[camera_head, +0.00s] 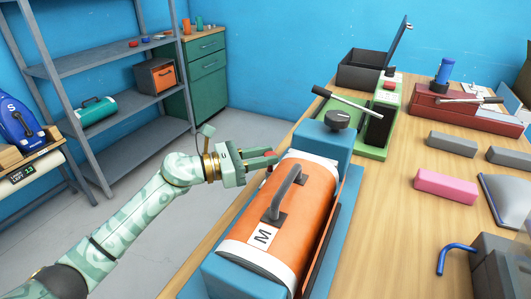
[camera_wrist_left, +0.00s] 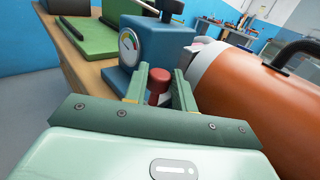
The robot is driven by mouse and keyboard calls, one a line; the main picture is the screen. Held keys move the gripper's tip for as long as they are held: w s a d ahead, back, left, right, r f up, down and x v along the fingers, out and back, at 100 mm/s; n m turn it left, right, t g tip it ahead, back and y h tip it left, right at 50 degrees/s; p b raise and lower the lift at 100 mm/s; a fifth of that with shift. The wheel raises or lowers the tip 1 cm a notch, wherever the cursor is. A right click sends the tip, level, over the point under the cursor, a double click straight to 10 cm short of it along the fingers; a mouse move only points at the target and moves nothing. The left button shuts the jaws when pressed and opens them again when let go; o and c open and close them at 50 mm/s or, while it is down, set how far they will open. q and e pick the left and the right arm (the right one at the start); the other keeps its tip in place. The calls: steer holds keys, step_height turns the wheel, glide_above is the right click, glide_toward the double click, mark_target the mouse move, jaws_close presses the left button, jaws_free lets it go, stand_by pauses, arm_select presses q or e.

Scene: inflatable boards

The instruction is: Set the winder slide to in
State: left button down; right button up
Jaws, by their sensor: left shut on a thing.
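The winder is a blue machine (camera_head: 325,140) on the near edge of the wooden bench, with a dark knob (camera_head: 340,118) on top. An orange roll (camera_head: 305,195) with a grey handle and an "M" label lies in it. In the left wrist view, the blue end block (camera_wrist_left: 165,48) carries a round gauge (camera_wrist_left: 128,46). A red knob (camera_wrist_left: 158,84) sits low on its side, between my left fingers. My left gripper (camera_head: 274,160) is shut on this red knob, beside the winder. No slide marking is readable. My right gripper is not in view.
Beyond the winder stands a green device (camera_head: 374,135) with a dark lever. A red machine (camera_head: 460,108), grey blocks (camera_head: 452,143) and a pink block (camera_head: 446,186) lie on the bench to the right. Grey shelves (camera_head: 105,62) stand at left; floor lies open between.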

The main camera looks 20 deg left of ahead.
arm_select(q)
steer(key=shift+s+f, duration=0.1)
steer(key=shift+f, duration=0.05)
steer(key=c, duration=1.4)
jaws_free()
steer(key=shift+o, duration=1.3)
steer(key=shift+s, duration=0.1)
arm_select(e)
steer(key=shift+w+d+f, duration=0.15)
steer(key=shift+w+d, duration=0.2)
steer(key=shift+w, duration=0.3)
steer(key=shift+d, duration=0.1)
arm_select(q)
steer(key=p+v, duration=0.1)
steer(key=v, duration=1.5)
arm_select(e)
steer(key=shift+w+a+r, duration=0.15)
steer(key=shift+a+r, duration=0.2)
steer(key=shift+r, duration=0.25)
arm_select(q)
steer(key=shift+a, duration=0.1)
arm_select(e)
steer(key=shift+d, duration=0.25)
